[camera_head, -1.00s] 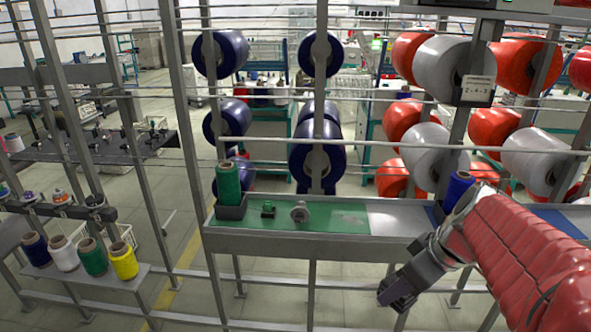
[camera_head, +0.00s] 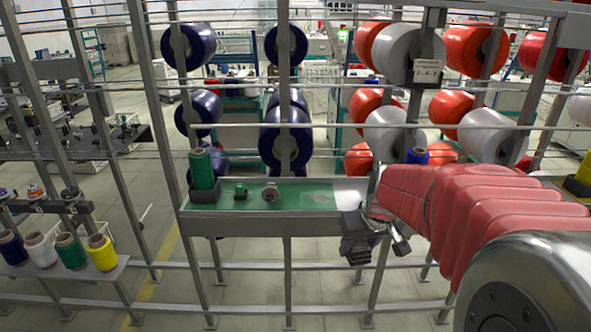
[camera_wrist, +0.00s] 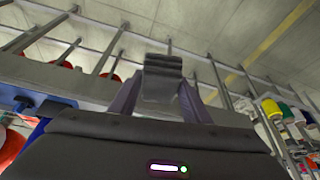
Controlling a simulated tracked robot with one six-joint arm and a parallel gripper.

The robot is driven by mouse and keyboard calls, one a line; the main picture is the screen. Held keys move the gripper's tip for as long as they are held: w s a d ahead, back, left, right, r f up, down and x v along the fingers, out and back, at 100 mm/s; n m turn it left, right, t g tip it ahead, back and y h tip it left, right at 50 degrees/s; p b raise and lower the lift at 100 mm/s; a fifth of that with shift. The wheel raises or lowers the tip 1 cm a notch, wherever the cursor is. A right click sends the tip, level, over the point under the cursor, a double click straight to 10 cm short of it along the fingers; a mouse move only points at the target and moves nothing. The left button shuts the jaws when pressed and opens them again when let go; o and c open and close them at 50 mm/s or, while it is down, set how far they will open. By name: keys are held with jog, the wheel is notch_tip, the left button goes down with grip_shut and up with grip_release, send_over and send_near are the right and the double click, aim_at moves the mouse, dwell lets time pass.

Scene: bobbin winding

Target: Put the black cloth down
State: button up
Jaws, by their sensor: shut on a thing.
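My gripper (camera_head: 362,246) hangs in front of the grey bench, near the right end of its green mat and a little below the bench's front edge. In the wrist view my gripper (camera_wrist: 160,100) is shut on the black cloth (camera_wrist: 163,75), a dark folded piece between the two fingers. The cloth is hard to make out against the dark gripper in the head view. Under it the wrist view shows floor and rails.
The bench's green mat (camera_head: 305,196) carries a green bobbin (camera_head: 201,170) in a black holder, a small green part (camera_head: 240,192) and a grey round part (camera_head: 270,192). A blue bobbin (camera_head: 417,156) stands behind my arm. Upright posts and rails surround the bench.

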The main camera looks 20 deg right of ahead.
jog(key=w+a+f, duration=0.5)
jog(key=a, duration=0.3)
jog(key=w+a+f+n, duration=0.1)
jog(key=w+a+f, duration=0.4)
jog(key=a, duration=0.3)
jog(key=shift+w+a+f, duration=0.25)
jog(key=shift+w+f, duration=0.05)
jog(key=shift+f, duration=0.45)
jog(key=shift+d, duration=0.1)
